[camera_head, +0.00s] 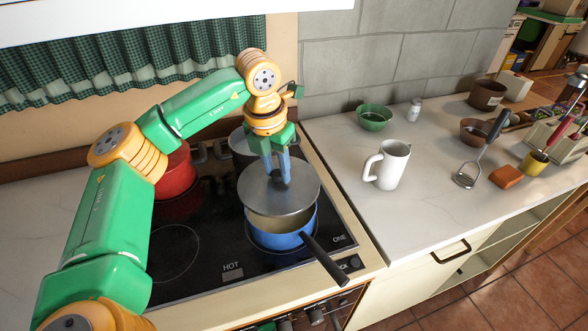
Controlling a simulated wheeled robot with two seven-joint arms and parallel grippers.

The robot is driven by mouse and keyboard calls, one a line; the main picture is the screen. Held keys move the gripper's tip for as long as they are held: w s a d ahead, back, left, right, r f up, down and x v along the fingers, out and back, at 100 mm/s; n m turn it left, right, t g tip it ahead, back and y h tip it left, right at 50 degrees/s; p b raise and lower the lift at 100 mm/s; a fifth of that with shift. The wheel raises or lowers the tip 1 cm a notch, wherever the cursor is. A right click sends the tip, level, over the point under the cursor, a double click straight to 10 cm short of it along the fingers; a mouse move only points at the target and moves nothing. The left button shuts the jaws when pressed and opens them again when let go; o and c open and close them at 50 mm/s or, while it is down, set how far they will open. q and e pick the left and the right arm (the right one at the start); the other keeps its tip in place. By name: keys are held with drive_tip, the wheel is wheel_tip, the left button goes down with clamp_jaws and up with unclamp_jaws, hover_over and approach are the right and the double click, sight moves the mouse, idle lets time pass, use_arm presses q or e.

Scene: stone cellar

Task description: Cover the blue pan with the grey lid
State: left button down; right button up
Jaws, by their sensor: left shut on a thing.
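The blue pan (275,241) stands on the front right of the black cooktop, its dark handle pointing to the front right. The round grey lid (296,199) is over the pan, set toward its back. A strip of the pan's pale inside shows below the lid's front edge. I cannot tell whether the lid touches the rim. My left gripper (278,174) points down over the middle of the lid and is shut on it. The lid's knob is hidden between the fingers. My right gripper is not in view.
A red pot (176,172) and a grey pot (240,146) stand at the back of the cooktop (195,275). The cooktop's front left is clear.

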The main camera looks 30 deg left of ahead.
use_arm(q)
drive_tip(key=shift+w+f, duration=0.1)
drive_tip(key=shift+f, duration=0.2)
drive_tip(key=shift+f+b, duration=0.35)
drive_tip(key=shift+b, duration=0.2)
wheel_tip(320, 180, down, 5)
drive_tip(key=b, duration=0.4)
drive_tip(key=shift+f, duration=0.15)
drive_tip(key=shift+w, duration=0.1)
drive_tip(key=shift+c, duration=2.4)
unclamp_jaws()
